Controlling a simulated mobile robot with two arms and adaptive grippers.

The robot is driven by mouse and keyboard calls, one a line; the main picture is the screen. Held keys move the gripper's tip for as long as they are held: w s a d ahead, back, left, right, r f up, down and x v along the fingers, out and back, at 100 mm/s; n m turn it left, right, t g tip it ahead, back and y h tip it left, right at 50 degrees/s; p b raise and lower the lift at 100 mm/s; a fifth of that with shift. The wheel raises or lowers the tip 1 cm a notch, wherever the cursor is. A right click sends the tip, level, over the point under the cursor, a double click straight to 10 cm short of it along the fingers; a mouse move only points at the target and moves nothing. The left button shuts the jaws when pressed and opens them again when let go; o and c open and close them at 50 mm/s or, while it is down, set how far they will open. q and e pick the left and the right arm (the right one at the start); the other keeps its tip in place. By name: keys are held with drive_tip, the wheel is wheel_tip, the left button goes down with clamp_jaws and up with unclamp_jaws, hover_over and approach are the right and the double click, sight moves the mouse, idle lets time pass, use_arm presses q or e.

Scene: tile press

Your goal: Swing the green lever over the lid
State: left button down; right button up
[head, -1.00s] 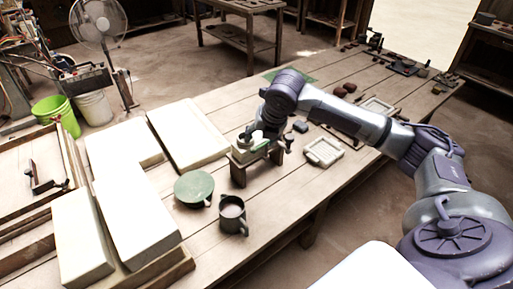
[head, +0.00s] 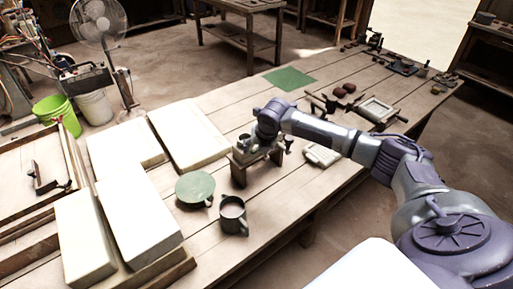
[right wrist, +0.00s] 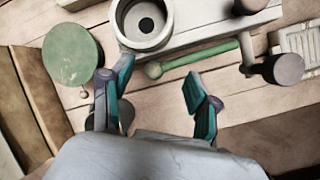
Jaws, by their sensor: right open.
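The press (head: 238,157) stands on the table on dark legs. In the right wrist view its pale body (right wrist: 195,22) carries a round ring with a grey disc and dark centre (right wrist: 145,24), which looks like the lid. The green lever (right wrist: 200,55) lies along the press's near side, its pale ball end (right wrist: 153,70) at the left, below the ring. My right gripper (right wrist: 155,92) is open and empty, its fingertips just short of the ball end and on either side of it. In the head view my right gripper (head: 262,136) is over the press, its fingers mostly hidden. My left gripper is out of view.
A green round disc (head: 194,187) and a dark mug (head: 233,214) stand at the press's near side. White slabs (head: 187,135) lie to the left. A pale framed tile (head: 318,155) lies right of the press. A green mat (head: 289,78) lies behind on clear planks.

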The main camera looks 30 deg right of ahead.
drive_tip(key=shift+w+f, duration=0.1)
drive_tip(key=shift+f, duration=0.15)
